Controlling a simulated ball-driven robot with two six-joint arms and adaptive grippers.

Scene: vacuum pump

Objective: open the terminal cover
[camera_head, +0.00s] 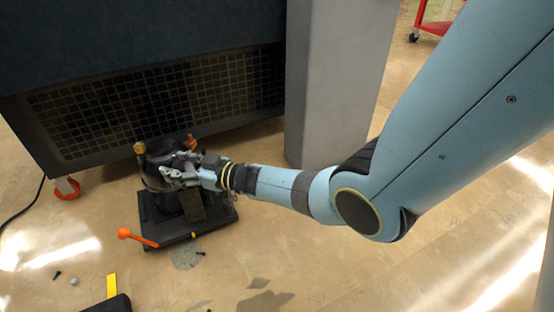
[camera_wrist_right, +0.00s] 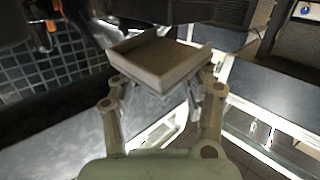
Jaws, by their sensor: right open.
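The dark vacuum pump (camera_head: 160,153) stands on a black base (camera_head: 165,232) on the floor in the head view. My right gripper (camera_head: 176,173) reaches in from the right and is at the pump's upper front, hiding part of it. In the right wrist view, a shallow tan box-like part (camera_wrist_right: 160,60), which looks like the terminal cover, lies just beyond and between the fingers of my right gripper (camera_wrist_right: 160,88). The fingers are open. I cannot tell whether they touch the part. My left gripper is not in view.
A dark cabinet with a grille (camera_head: 150,100) stands close behind the pump, with a grey column (camera_head: 335,80) to its right. An orange-ended handle (camera_head: 135,237) sticks out at the base's front left. Small loose parts and a yellow strip (camera_head: 111,286) lie in front.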

